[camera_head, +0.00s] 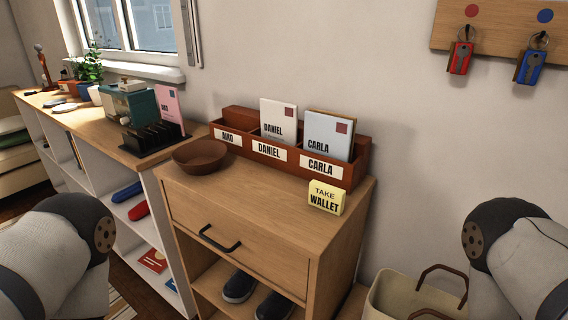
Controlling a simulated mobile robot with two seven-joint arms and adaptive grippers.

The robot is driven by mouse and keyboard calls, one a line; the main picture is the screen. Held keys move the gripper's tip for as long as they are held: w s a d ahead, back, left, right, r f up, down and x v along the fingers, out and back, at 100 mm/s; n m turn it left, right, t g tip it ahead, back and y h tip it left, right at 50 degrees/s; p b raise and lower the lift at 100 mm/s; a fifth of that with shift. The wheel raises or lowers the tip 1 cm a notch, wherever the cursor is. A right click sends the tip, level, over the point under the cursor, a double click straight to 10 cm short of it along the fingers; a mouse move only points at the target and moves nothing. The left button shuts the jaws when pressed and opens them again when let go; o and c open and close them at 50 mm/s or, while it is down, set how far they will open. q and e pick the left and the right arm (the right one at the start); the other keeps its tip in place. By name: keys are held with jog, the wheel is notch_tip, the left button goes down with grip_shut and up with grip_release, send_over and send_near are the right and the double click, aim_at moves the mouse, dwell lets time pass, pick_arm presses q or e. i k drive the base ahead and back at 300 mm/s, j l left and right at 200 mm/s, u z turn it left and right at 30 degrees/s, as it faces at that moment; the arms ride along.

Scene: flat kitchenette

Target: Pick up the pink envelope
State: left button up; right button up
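The pink envelope (170,107) stands upright in a black slotted rack (150,141) on the long wooden-topped shelf at the left. It has a small stamp and a short dark name, too small to read surely; its lower part is hidden by the rack. A part of my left arm shows at the lower left and a part of my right arm at the lower right. Neither gripper is in view.
A brown bowl (200,156) and yellow note (326,197) sit nearby.

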aim_at(168, 97)
jog(key=j+u, duration=0.35)
jog(key=j, duration=0.75)
jog(key=i+j+z, duration=0.4)
jog(key=j, duration=0.15)
jog(key=k, duration=0.1)
